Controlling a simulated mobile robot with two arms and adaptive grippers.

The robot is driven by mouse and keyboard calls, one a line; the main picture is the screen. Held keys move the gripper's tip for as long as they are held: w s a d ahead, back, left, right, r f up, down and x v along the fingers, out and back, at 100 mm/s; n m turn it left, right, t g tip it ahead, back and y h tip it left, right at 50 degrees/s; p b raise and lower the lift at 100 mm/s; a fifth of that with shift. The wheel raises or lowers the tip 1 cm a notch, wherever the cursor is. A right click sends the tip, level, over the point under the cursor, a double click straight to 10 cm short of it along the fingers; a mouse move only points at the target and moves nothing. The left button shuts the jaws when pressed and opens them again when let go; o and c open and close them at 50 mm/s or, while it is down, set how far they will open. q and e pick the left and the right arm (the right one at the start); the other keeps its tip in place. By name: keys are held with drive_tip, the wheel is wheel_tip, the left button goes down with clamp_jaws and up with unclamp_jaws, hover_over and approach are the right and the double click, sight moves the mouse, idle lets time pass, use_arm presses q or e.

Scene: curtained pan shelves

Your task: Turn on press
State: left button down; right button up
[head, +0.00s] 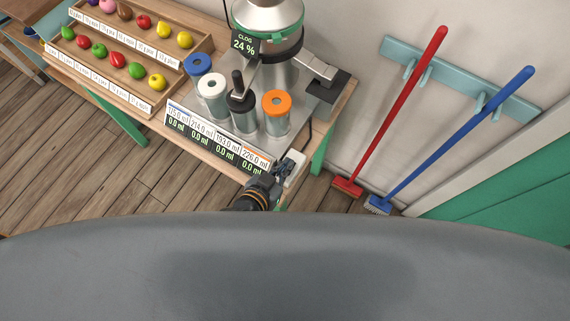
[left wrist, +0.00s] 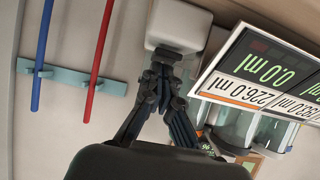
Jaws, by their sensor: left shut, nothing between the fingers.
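The press (head: 275,45) stands at the back of the table, with a green ring, a steel body and a sign reading "CLOG 24 %". A white box (head: 295,163) sits at the table's right front corner, beside the press's base. In the left wrist view the white box (left wrist: 182,28) fills the top middle. My left gripper (head: 284,172) is shut and empty, its fingertips at the box's front. In the left wrist view the closed fingertips (left wrist: 167,58) overlap the box's lower edge; I cannot tell whether they touch. The box's face behind the fingertips is partly hidden. My right gripper is not in view.
Canisters with blue, white, black and orange tops, including the orange one (head: 277,112), stand left of the white box behind displays (head: 215,140) reading 0.0 ml. Fruit trays (head: 130,55) lie further left. A red broom (head: 395,105) and blue brush (head: 450,140) hang right.

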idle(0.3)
use_arm(q)
drive_tip(key=shift+w+d+f, duration=0.1)
drive_tip(key=shift+f, duration=0.15)
drive_tip(key=shift+w, duration=0.1)
drive_tip(key=shift+d, duration=0.1)
drive_tip(key=shift+w+d+r+p, duration=0.25)
drive_tip(key=shift+w+r+p, duration=0.15)
drive_tip(key=shift+p, duration=0.2)
drive_tip(key=shift+w+d, duration=0.1)
drive_tip(key=shift+w, duration=0.1)
